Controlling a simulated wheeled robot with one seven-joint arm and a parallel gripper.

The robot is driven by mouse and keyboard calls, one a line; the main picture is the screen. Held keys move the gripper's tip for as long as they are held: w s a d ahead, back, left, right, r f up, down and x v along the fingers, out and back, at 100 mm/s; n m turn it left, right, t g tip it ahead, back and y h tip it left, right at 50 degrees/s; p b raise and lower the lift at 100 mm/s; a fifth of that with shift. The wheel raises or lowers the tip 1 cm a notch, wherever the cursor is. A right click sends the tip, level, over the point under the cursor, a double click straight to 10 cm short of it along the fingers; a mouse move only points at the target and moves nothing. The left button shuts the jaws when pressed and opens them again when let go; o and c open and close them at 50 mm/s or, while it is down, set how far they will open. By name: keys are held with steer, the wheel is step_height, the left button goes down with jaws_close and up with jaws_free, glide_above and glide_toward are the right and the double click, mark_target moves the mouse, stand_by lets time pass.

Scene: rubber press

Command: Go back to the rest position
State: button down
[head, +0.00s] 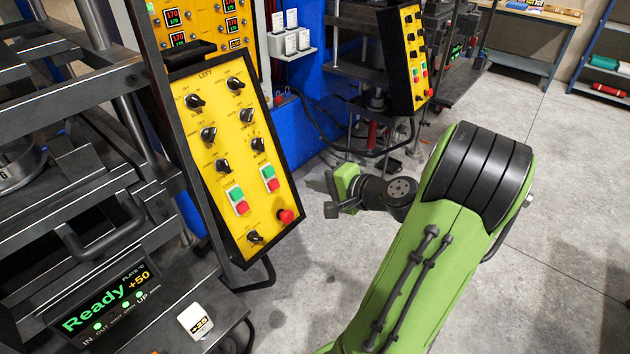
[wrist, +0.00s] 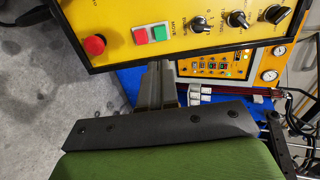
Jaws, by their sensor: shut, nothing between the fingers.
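My gripper (head: 322,188) is shut and empty in the head view. It is held out over the floor, to the right of the yellow control panel marked LEFT (head: 222,155). In the wrist view my gripper (wrist: 158,85) shows as a pair of grey fingers together, pointing up toward the lower edge of the yellow panel (wrist: 128,32). I cannot tell from these views how wide the gap to the panel is. The red emergency button (head: 286,216) sits at the panel's lower right.
The left press (head: 70,200) carries a display (head: 105,303) reading Ready and +50. A small white timer (head: 196,321) lies on its ledge. A second yellow panel (head: 405,55) stands behind. Shelving (head: 605,60) is at the far right. The grey floor (head: 570,200) on the right is clear.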

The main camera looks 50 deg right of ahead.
steer(key=shift+w, duration=0.1)
steer(key=a+n+g+y, duration=0.2)
steer(key=a+n+g, duration=0.7)
steer(key=a, duration=1.1)
steer(key=s+a+r+n+h, duration=0.1)
steer(key=s+a+r+n, duration=0.1)
steer(key=s, duration=0.4)
steer(key=s+a+r+n+h, duration=0.1)
steer(key=s+a+n, duration=0.3)
steer(key=s+n, duration=0.2)
steer(key=shift+s+a+r+n+t, duration=0.3)
steer(key=shift+s+a+r, duration=0.05)
steer(key=shift+s+r, duration=0.05)
